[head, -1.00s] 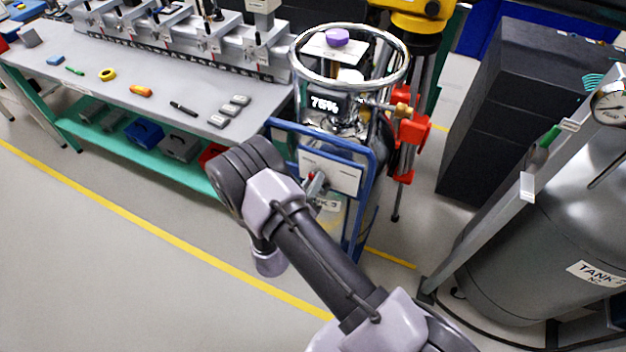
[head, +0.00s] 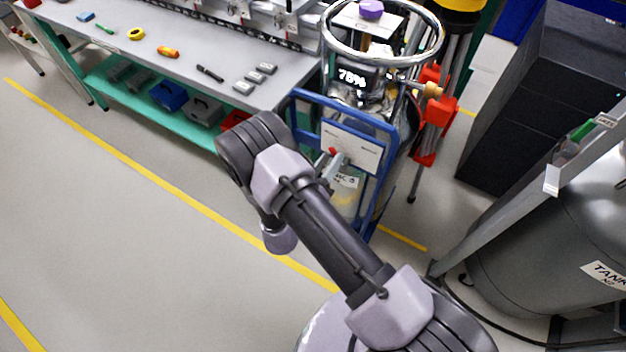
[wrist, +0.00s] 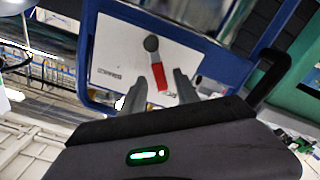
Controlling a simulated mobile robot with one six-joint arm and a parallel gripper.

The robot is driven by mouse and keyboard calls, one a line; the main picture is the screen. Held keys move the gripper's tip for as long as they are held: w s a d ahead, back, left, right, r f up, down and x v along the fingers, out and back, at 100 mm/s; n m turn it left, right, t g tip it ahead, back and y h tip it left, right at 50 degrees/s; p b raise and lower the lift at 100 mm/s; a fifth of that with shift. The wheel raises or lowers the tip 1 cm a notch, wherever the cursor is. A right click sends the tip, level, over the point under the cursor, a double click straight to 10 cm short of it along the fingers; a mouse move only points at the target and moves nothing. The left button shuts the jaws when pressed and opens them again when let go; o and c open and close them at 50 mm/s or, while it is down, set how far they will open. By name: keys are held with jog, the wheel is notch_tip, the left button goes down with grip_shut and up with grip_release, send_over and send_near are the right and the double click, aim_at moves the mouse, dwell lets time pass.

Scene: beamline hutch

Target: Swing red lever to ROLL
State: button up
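The red lever (wrist: 158,76) hangs from a dark round pivot on a white plate (wrist: 118,48) in the wrist view. Its handle points down and slightly right. The plate has small dark labels, too blurred to read, so I cannot tell which is ROLL. My gripper (wrist: 160,80) is open, with one finger on each side of the lever's lower end. I cannot tell whether either finger touches it.
A grey workbench (head: 215,55) with small tools is at the upper left. A red-clamped tripod (head: 433,120) and black cabinet (head: 505,120) stand right of the cart. A large grey tank (head: 540,250) stands at lower right. The floor at left is clear.

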jog(key=p+v, duration=0.2)
jog(key=v, duration=1.2)
jog(key=shift+s+a+p, duration=0.2)
jog(key=shift+s+p, duration=0.1)
jog(key=shift+p, duration=0.05)
jog(key=shift+r, duration=0.1)
jog(key=w+a+r+m+g+y, duration=0.3)
jog(key=w+r+m, duration=0.2)
jog(key=w, duration=0.3)
jog(key=w+r+m+g+y, duration=0.15)
jog(key=r+y, duration=0.25)
jog(key=r, duration=0.6)
jog(key=w+r+y, duration=0.3)
jog(key=r+y, duration=0.2)
jog(key=r, duration=0.4)
jog(key=s+d+r+n+g+y, duration=0.1)
jog(key=s+d+r, duration=0.35)
jog(key=s, duration=0.35)
jog(key=s+d+r+n+g+y, duration=0.1)
jog(key=s+d+r+n+g, duration=0.15)
jog(key=s+r, duration=0.45)
jog(key=s+d+f+m+h, duration=0.1)
jog(key=s+d, duration=0.4)
jog(key=s, duration=0.6)
jog(key=shift+f+g, duration=0.35)
jog(key=shift+g, duration=0.05)
